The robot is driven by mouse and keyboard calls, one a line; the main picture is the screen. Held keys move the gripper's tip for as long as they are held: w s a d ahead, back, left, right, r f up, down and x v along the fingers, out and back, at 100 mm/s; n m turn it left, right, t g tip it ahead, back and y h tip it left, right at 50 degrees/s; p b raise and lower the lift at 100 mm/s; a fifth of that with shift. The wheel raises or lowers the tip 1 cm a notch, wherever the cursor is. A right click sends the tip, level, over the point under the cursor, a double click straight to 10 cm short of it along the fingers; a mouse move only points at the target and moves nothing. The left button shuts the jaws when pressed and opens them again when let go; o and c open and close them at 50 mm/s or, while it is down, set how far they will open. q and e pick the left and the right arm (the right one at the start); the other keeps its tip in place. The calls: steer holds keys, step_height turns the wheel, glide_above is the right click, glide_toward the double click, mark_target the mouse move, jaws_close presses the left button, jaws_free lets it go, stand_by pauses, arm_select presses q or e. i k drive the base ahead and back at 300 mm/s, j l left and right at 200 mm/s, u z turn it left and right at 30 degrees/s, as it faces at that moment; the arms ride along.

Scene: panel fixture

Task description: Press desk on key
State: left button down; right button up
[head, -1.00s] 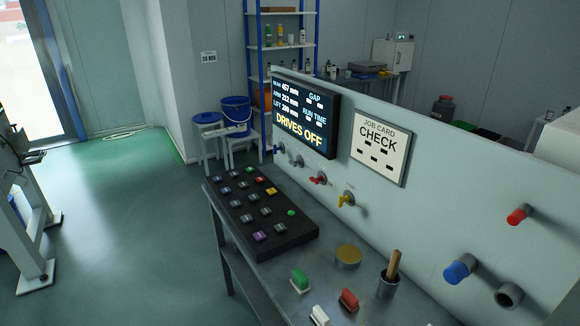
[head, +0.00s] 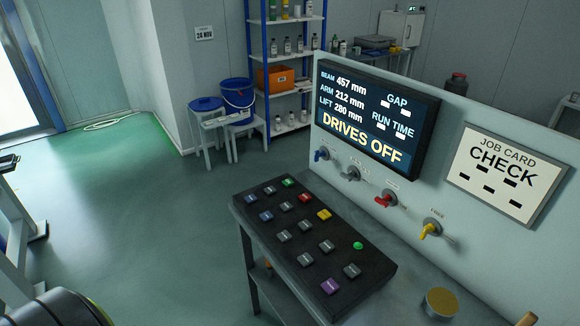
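The black key desk (head: 376,279) lies on the grey bench in front of the panel. It carries several square keys: a green key (head: 288,182) and a red key (head: 305,197) at the far end, a yellow key (head: 324,214), blue keys (head: 250,199) on the left, a purple key (head: 329,286) at the near end, and grey ones. A small round green spot (head: 358,245) sits near the right edge. The key labels are too small to read, so I cannot tell which is desk on. The screen (head: 376,118) reads DRIVES OFF. Neither gripper is in view.
Blue, grey, red and yellow valve knobs (head: 430,229) stick out of the panel behind the desk. A job card (head: 505,172) hangs to their right. A round brass-coloured tin (head: 441,303) stands on the bench at the right. Open floor (head: 140,220) lies to the left.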

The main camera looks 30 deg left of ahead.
mark_target(288, 182)
steer(key=i+j, duration=0.1)
steer(key=j, duration=0.45)
steer(key=i+j, duration=0.1)
steer(key=j, duration=0.45)
steer(key=i+j, duration=0.1)
steer(key=j, duration=0.5)
steer(key=i+j+z, duration=0.1)
steer(key=j, duration=0.45)
